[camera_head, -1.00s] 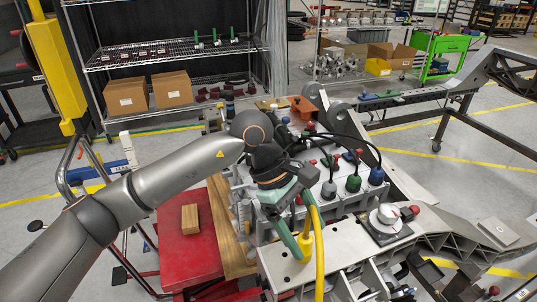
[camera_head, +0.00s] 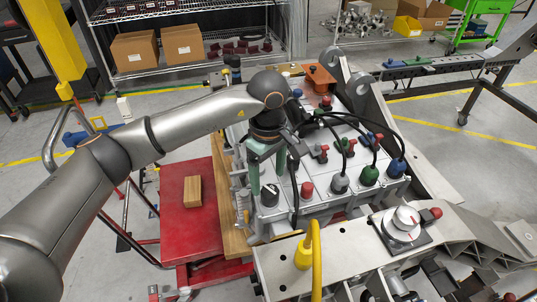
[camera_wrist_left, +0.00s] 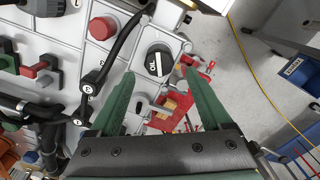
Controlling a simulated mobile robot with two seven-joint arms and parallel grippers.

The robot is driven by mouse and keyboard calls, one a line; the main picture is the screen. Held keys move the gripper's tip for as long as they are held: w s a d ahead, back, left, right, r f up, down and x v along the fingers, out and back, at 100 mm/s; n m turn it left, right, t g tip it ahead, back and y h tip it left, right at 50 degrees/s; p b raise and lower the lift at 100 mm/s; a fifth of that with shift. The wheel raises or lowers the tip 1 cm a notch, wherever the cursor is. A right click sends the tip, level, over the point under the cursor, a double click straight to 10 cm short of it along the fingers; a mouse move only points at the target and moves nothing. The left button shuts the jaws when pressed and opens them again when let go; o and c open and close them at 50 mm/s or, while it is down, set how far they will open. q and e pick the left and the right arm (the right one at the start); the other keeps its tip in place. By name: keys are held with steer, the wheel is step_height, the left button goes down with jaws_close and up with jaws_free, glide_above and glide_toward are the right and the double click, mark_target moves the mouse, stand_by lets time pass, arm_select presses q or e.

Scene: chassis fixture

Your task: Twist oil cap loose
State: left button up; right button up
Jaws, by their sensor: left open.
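The oil cap (camera_head: 269,194) is a round black knob with a white bar across it, at the front left corner of the grey engine block. In the left wrist view the cap (camera_wrist_left: 158,62), lettered OIL, lies between and just beyond my fingertips. My left gripper (camera_head: 267,178) has two green fingers pointing down over the cap. Its fingers also show in the left wrist view (camera_wrist_left: 158,75), spread apart with nothing between them. I see no contact with the cap. My right gripper is not in view.
A red knob (camera_head: 307,190) and a black hose (camera_head: 294,195) stand close right of the cap. A yellow hose (camera_head: 316,262) rises in front. Red, blue and green fittings cover the block. A red cart (camera_head: 184,231) with a wooden block (camera_head: 192,191) stands left.

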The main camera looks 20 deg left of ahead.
mark_target(268, 189)
arm_select(q)
steer(key=shift+f, duration=2.55)
steer(key=shift+c, duration=0.4)
jaws_close()
